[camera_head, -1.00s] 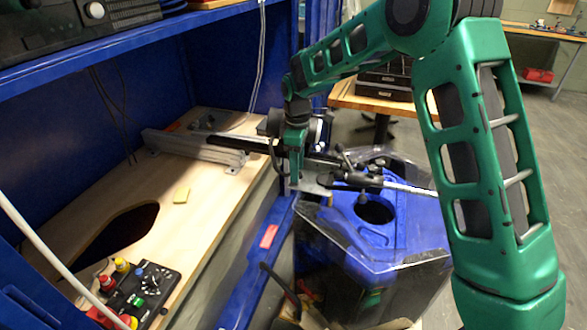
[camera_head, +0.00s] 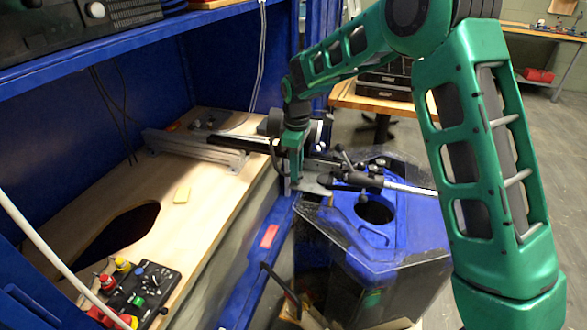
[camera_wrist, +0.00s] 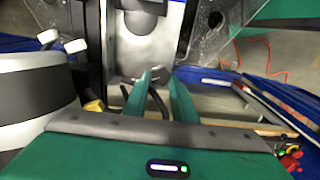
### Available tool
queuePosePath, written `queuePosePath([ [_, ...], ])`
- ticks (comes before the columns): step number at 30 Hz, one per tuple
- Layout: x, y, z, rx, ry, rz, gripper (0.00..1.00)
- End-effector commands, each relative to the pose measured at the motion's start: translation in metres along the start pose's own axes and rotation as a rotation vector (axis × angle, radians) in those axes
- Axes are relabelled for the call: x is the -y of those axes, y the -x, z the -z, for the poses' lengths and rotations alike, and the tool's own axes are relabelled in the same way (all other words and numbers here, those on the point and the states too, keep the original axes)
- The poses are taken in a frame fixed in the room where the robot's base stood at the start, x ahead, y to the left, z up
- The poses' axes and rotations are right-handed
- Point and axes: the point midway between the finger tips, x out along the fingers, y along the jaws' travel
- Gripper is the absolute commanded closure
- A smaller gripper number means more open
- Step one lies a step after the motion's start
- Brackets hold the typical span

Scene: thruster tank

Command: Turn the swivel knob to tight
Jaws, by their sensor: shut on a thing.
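In the wrist view, my gripper's (camera_wrist: 160,78) green fingers reach down to a small knob (camera_wrist: 156,73) on a grey metal bracket (camera_wrist: 140,45), and are shut on it. I take it to be the swivel knob. Most of it is hidden between the fingertips, and its turn position cannot be read. In the head view, my gripper (camera_head: 293,178) points down at the clamp bracket (camera_head: 313,187) above the tank's near edge. The knob is hidden there behind my gripper.
The blue-topped clear tank (camera_head: 350,225) stands right of the bench, with a black-handled clamp arm (camera_head: 360,180) over it. A metal rail (camera_head: 195,148) lies on the wooden bench (camera_head: 160,215). A control box (camera_head: 140,290) sits at the front left.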

Motion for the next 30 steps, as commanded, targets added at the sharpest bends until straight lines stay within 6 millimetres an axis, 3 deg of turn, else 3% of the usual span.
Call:
queuePosePath([
  [1,-0.0075,0.0028,-0.0018,-0.005,-0.036,-0.013,0.98],
  [30,-0.0136,0.0042,-0.0066,-0.011,-0.931,-0.016,0.98],
])
